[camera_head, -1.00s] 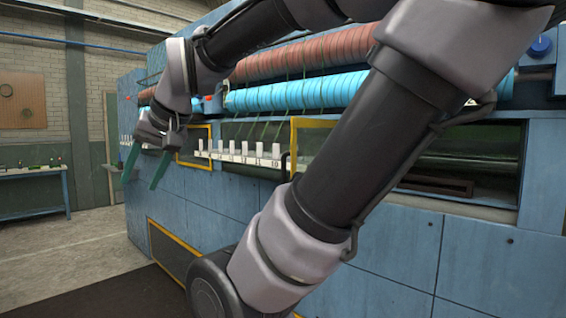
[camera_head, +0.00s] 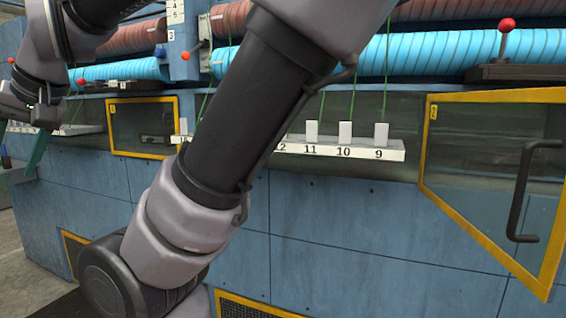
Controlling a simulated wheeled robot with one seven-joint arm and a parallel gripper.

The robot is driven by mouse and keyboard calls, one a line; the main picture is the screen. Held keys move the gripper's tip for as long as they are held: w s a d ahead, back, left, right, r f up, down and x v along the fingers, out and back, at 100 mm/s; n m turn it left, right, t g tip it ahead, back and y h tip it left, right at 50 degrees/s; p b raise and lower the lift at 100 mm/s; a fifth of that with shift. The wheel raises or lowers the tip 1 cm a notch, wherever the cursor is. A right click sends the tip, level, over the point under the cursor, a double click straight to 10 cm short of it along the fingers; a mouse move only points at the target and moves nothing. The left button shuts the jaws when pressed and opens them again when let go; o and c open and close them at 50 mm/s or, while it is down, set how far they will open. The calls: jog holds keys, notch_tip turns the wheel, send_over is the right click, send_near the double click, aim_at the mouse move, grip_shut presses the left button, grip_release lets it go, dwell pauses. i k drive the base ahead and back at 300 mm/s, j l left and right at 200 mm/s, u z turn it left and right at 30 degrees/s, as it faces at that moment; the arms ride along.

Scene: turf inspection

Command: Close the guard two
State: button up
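Guard two (camera_head: 484,160) is a clear panel in a yellow frame, marked 2, at the right in the head view. It stands swung outward from the blue machine, its right side nearer to me and cut off by the picture edge. Its black handle (camera_head: 522,192) is on that right part. My gripper (camera_head: 20,146) is at the far left edge, well away from guard two. Its green fingers are apart and nothing shows between them, though one is partly cut off.
Another yellow-framed guard (camera_head: 143,127), marked 1, is at the left on the machine. A white numbered strip (camera_head: 350,150) with upright white tabs and green strands lies between the guards. A red-knobbed lever (camera_head: 503,38) stands above guard two. My arm crosses the middle.

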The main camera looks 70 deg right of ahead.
aim_at(540, 288)
jog(key=z, duration=0.5)
jog(key=i+z, duration=0.15)
jog(key=z, duration=0.3)
jog(key=j+z, duration=0.1)
jog(key=z, duration=0.4)
jog(key=j+z, duration=0.1)
jog(key=z, duration=2.35)
jog(key=j+z, duration=0.2)
jog(key=z, duration=0.2)
jog(key=k+j+z, duration=0.1)
jog(key=z, duration=0.3)
jog(key=k+j+z, duration=0.1)
jog(key=j+z, duration=0.15)
jog(key=z, duration=0.15)
jog(key=l+z, duration=0.2)
jog(key=z, duration=0.15)
jog(key=l+z, duration=0.15)
jog(key=z, duration=0.25)
